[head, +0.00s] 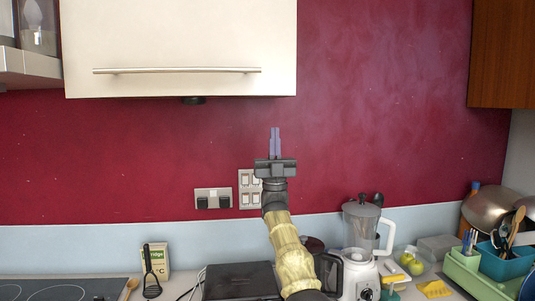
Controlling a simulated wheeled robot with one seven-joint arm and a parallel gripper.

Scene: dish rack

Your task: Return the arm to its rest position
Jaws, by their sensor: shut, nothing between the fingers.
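My gripper (275,136) is raised in front of the red wall, a little right of the middle of the head view. Its two thin bluish fingers point up and lie close together, shut with nothing between them. My arm rises from the bottom of the view, its yellowish part leading up to the gripper. The fingers are apart from the cabinet and stand against the wall below and in front of its right lower edge in the picture.
A cream wall cabinet (180,40) hangs above left. Below are the worktop, a hob (65,290), a spatula (150,275), a white blender (361,245) and, at right, a green dish rack (475,277) with utensils. Wall space right of my gripper is clear.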

